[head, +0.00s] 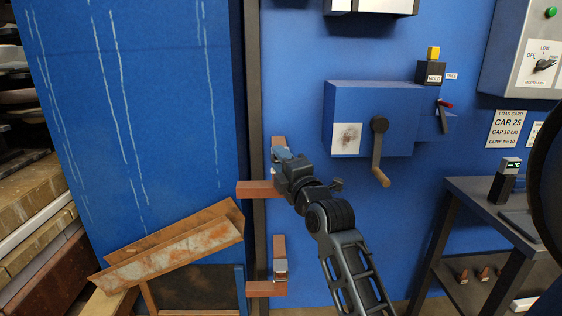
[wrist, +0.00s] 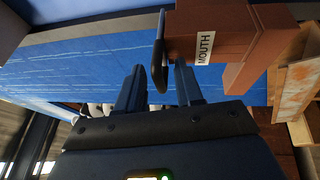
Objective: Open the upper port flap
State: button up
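My gripper (head: 285,160) is at the upper reddish-brown bracket-like port part (head: 258,188) beside the dark vertical post. In the wrist view my gripper (wrist: 158,85) has its two fingers apart. A dark, rounded, thin piece (wrist: 158,52) stands between the fingers, nearer the right one; I cannot tell whether it touches. It adjoins a brown block with a "MOUTH" label (wrist: 204,48). I cannot tell for sure which part is the upper flap, as my gripper hides much of it in the head view.
A lower brown port part (head: 265,288) with a metallic piece (head: 281,268) sits below. A blue box with a crank (head: 379,150) is on the wall to the right. A rusty trough (head: 170,250) lies at lower left. A dark side table (head: 490,200) stands at right.

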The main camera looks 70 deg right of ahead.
grip_shut()
